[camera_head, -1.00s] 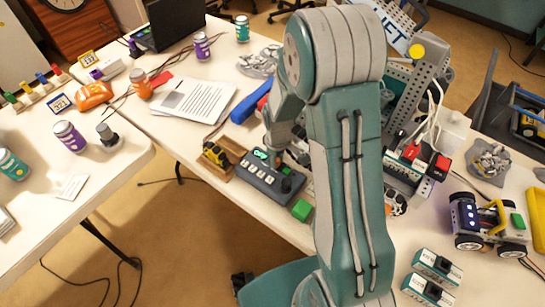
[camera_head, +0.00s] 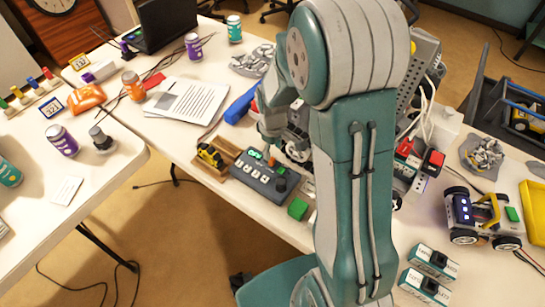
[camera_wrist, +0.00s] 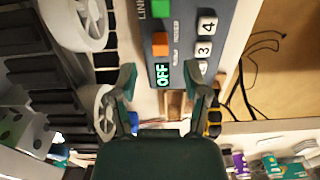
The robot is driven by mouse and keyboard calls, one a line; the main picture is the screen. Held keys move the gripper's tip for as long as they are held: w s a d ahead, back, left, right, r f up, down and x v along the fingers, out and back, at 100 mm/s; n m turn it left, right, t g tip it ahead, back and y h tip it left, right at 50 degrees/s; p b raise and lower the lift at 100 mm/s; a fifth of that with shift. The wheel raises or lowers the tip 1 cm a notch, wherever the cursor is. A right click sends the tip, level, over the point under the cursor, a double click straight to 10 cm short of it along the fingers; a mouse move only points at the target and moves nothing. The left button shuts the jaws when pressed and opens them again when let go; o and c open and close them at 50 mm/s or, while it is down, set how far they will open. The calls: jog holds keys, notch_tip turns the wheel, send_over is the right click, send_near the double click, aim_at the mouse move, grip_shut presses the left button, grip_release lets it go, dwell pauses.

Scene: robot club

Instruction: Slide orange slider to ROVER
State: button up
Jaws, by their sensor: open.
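The dark control panel (camera_head: 262,180) lies on the table in the head view, with a green-lit display, white keys and a black knob. In the wrist view the panel (camera_wrist: 180,28) fills the top centre. The orange slider (camera_wrist: 160,43) sits just above the display (camera_wrist: 163,74), which reads OFF. A green button (camera_wrist: 160,6) is farther up. Small print beside the slider is too blurred to read surely. My gripper (camera_wrist: 163,92) is open and empty, its fingertips on either side below the display, apart from the slider.
A wheeled robot (camera_wrist: 75,20) stands close on the left in the wrist view. A wooden tray with a yellow toy (camera_head: 211,155) sits at the panel's left end. A green block (camera_head: 298,208) is by its near right corner. Paper sheets (camera_head: 185,103) lie farther back.

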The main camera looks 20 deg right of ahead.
aim_at(273, 159)
notch_tip(273, 159, up, 6)
jog(key=shift+r, duration=0.15)
dwell(0.5)
jog(key=s+a+r+m+t, duration=0.1)
jog(key=s+r+m+t, duration=0.4)
jog(key=s+r, duration=1.3)
jog(key=shift+s+a+m+t, duration=0.35)
jog(key=shift+s+m, duration=0.1)
jog(key=shift+m, duration=0.65)
dwell(2.0)
